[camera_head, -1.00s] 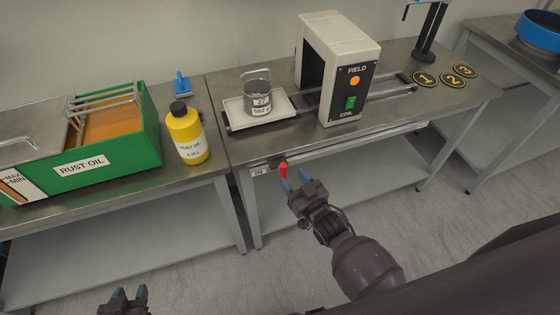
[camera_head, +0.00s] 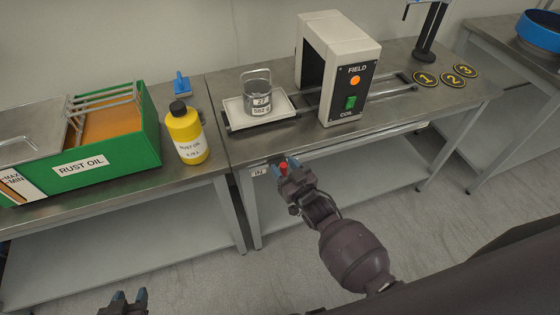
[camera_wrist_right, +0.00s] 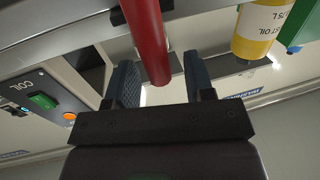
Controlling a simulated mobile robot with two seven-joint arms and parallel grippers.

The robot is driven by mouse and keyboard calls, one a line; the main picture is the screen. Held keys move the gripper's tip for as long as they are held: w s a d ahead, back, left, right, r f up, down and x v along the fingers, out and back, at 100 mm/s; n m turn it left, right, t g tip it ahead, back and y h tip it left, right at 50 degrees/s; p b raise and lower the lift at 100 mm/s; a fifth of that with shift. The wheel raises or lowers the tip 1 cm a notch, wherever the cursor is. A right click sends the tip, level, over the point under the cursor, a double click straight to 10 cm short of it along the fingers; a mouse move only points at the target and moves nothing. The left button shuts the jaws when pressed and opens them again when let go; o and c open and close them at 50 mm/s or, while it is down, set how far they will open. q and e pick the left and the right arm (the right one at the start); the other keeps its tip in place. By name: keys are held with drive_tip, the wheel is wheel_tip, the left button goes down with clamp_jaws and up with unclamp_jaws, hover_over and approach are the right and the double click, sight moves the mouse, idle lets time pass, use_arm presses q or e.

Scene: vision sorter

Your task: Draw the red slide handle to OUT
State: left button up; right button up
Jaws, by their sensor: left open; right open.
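The red slide handle (camera_head: 283,167) sits at the front edge of the middle bench, beside the IN label (camera_head: 259,172). My right gripper (camera_head: 287,168) is open at the handle. In the right wrist view the red handle (camera_wrist_right: 147,40) reaches down between the two blue-grey fingers of the right gripper (camera_wrist_right: 158,85), with a gap visible to each side. The handle's mount is partly hidden by the gripper in the head view. My left gripper (camera_head: 129,296) is open and empty at the bottom left, far from the handle. The OUT mark is not readable here.
A yellow bottle (camera_head: 186,138) and green rust oil tank (camera_head: 120,155) stand on the left bench. The floor in front is clear.

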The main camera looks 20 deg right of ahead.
drive_tip(key=shift+x, duration=1.25)
clamp_jaws()
